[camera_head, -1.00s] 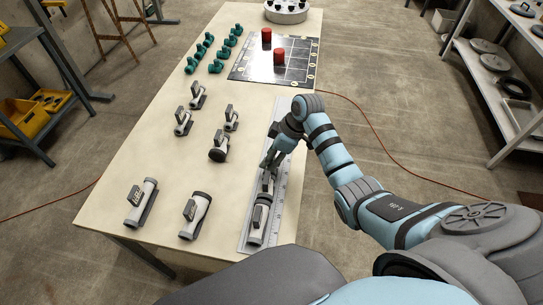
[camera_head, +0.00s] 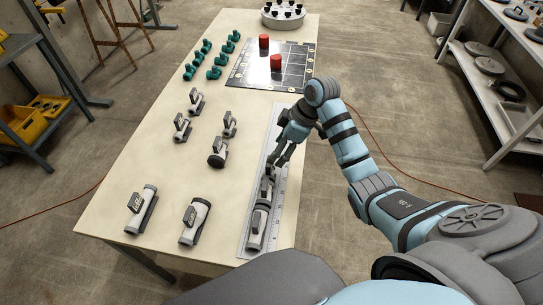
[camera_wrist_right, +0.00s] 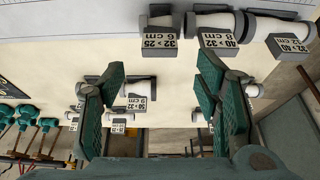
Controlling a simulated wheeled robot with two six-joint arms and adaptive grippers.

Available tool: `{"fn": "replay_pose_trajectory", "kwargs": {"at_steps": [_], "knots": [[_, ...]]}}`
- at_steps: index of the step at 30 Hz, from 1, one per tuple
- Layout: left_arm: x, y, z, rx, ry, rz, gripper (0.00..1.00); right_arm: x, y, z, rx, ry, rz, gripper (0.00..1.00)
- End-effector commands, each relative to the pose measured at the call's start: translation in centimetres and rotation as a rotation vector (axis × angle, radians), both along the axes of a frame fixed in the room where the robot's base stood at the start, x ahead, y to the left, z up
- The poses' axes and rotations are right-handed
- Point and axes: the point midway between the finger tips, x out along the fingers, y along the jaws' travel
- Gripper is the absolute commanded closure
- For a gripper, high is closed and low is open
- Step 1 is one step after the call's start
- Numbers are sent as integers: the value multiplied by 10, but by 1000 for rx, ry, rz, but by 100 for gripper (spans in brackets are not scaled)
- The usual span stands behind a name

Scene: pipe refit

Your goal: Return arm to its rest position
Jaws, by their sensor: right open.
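My right gripper (camera_head: 279,162) is open and empty, just above the far end of a row of pipe fittings on the metal ruler strip (camera_head: 247,238). In the right wrist view its two green-padded fingers (camera_wrist_right: 161,78) stand wide apart with nothing between them. The row on the strip holds a near fitting (camera_head: 257,228) and a farther fitting (camera_head: 267,190) partly hidden under the fingers. In the wrist view, fittings labelled 32 x 25 (camera_wrist_right: 158,38) and 40 x 32 (camera_wrist_right: 217,36) lie end to end. My left gripper is not in view.
Several grey-and-white fittings (camera_head: 195,222) lie on the table (camera_head: 150,165) left of the strip. Teal fittings (camera_head: 213,73) and a black grid board (camera_head: 243,80) with two red cylinders (camera_head: 277,63) are farther back. A shelf (camera_head: 480,80) stands at the right.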

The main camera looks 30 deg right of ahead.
Motion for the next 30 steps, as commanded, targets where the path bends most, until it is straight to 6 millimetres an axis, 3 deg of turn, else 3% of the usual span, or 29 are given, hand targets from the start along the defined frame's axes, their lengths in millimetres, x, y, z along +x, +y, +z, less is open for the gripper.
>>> {"fn": "replay_pose_trajectory", "kwargs": {"at_steps": [3, 6, 22, 26, 30], "knots": [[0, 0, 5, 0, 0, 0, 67, -6, -9, 26, -2, -3, 0, 42], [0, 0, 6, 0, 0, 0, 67, -9, -12, 37, -1, -1, 1, 42], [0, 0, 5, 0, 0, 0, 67, -11, -12, 38, 0, 2, -1, 42], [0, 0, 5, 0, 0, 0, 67, -28, -5, 11, -23, 25, -56, 42], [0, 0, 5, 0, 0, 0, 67, -85, 11, -47, -74, 59, -228, 42]]}}
